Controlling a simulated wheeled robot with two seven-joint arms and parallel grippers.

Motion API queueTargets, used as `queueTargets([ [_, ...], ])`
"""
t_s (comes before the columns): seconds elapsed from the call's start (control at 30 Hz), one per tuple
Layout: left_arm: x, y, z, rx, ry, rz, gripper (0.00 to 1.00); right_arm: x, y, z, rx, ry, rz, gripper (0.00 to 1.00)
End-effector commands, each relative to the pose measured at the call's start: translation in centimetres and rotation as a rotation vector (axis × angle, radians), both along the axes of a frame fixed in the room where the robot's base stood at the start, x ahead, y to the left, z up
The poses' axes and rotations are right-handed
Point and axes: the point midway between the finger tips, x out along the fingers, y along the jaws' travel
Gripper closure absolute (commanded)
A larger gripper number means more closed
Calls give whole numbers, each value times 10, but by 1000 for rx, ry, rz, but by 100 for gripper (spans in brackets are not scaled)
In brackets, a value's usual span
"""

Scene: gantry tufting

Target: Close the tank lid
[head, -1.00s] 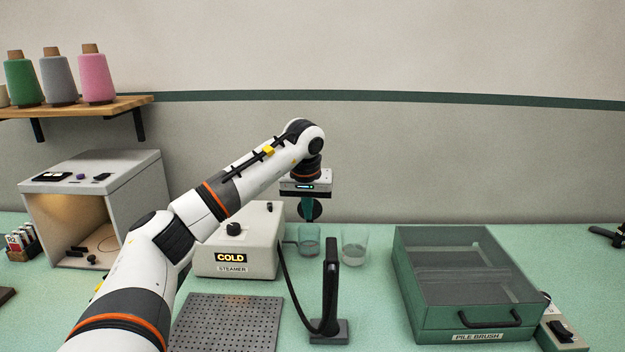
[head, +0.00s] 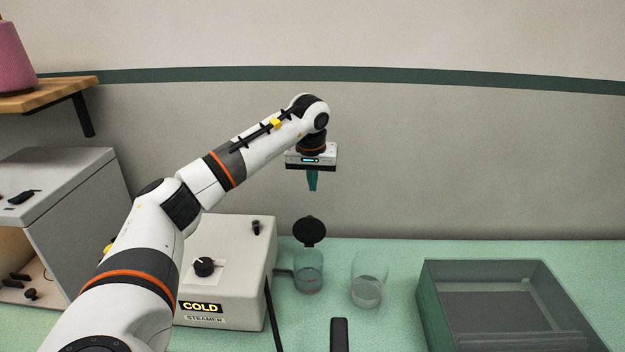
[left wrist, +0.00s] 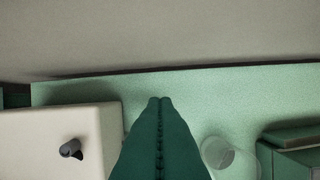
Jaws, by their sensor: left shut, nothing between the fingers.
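The tank (head: 308,271) is a clear cup at the right side of the steamer (head: 228,262), with some liquid low in it. Its round black lid (head: 309,231) stands up, tilted open at the back of the tank's rim. My left gripper (head: 313,187) is shut and empty, pointing down above the lid and apart from it. In the left wrist view its green fingers (left wrist: 160,104) are pressed together and hide the tank and lid. My right gripper is in neither current view.
A clear glass (head: 368,280) with some liquid stands just right of the tank. A green tray box (head: 432,300) is farther right. The steamer's dark hose and upright black handle (head: 339,335) are in front. The wall is behind.

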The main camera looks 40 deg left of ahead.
Motion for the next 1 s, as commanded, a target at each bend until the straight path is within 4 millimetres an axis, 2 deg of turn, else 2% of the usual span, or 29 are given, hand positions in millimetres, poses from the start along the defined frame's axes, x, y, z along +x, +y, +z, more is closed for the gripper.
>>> queueTargets([
  [0.33, 16, 12, -73, -1, 6, 2, 100, 2, -3, 18, -3, -4, 0, 64],
  [0.6, -11, -7, -66, 3, 2, 0, 100, 9, -1, 33, 0, -13, -1, 64],
  [1.0, -17, -12, -67, 1, 0, 1, 100, 8, 5, 34, 7, -13, -1, 64],
])
